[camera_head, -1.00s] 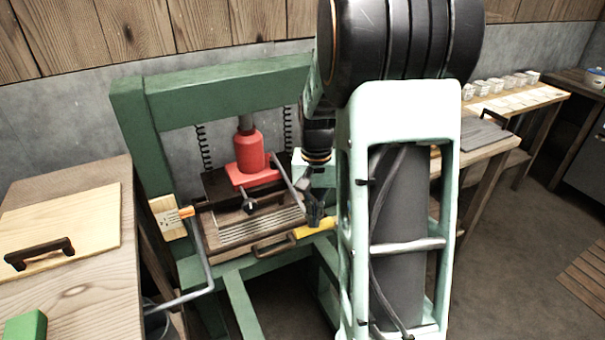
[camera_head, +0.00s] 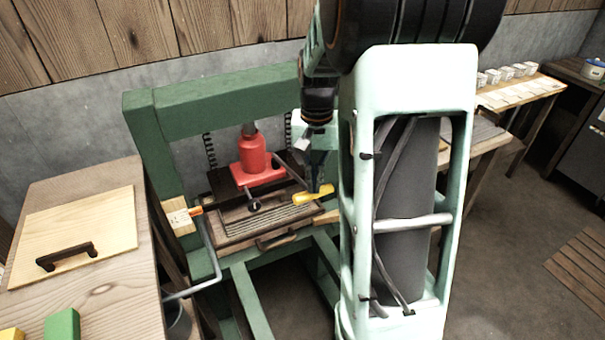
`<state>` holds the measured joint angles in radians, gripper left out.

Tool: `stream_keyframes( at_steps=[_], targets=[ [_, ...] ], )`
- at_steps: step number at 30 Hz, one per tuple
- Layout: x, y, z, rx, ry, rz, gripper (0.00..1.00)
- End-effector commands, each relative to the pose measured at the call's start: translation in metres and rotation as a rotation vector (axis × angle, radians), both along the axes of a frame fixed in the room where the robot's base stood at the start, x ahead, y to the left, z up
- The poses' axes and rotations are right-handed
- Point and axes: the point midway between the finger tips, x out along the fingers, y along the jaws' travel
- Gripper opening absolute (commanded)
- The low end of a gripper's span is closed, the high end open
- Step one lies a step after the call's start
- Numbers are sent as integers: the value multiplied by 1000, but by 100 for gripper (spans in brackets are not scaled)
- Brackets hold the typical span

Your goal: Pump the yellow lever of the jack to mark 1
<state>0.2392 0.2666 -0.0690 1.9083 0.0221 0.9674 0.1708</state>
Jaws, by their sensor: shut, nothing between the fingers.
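The red jack (camera_head: 255,158) stands upright in the green press frame, on a dark plate. Its yellow lever (camera_head: 312,194) sticks out toward the front right, above the ridged tray. My gripper (camera_head: 316,187) is shut and points down at the lever, close behind or against it; I cannot tell whether they touch. Part of my arm covers the right side of the press. A pale plate with small marks (camera_head: 181,218) is on the left post, with an orange pointer (camera_head: 196,210) at its right edge. The marks are too small to read.
The green frame (camera_head: 155,150) surrounds the jack, with dark springs at both sides. A ridged tray (camera_head: 240,226) with a front handle sits below. A wooden bench with a lidded board (camera_head: 75,220) and a green block (camera_head: 62,325) is at left. A bench with white cups is at right.

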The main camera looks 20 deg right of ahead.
Motion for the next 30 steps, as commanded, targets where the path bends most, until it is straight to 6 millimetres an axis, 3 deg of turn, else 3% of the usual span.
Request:
stream_keyframes(
  at_steps=[5,30],
  targets=[
    [0,0,-5,0,1,0,0],
    [0,0,-99,1,2,-1,0]
  ],
)
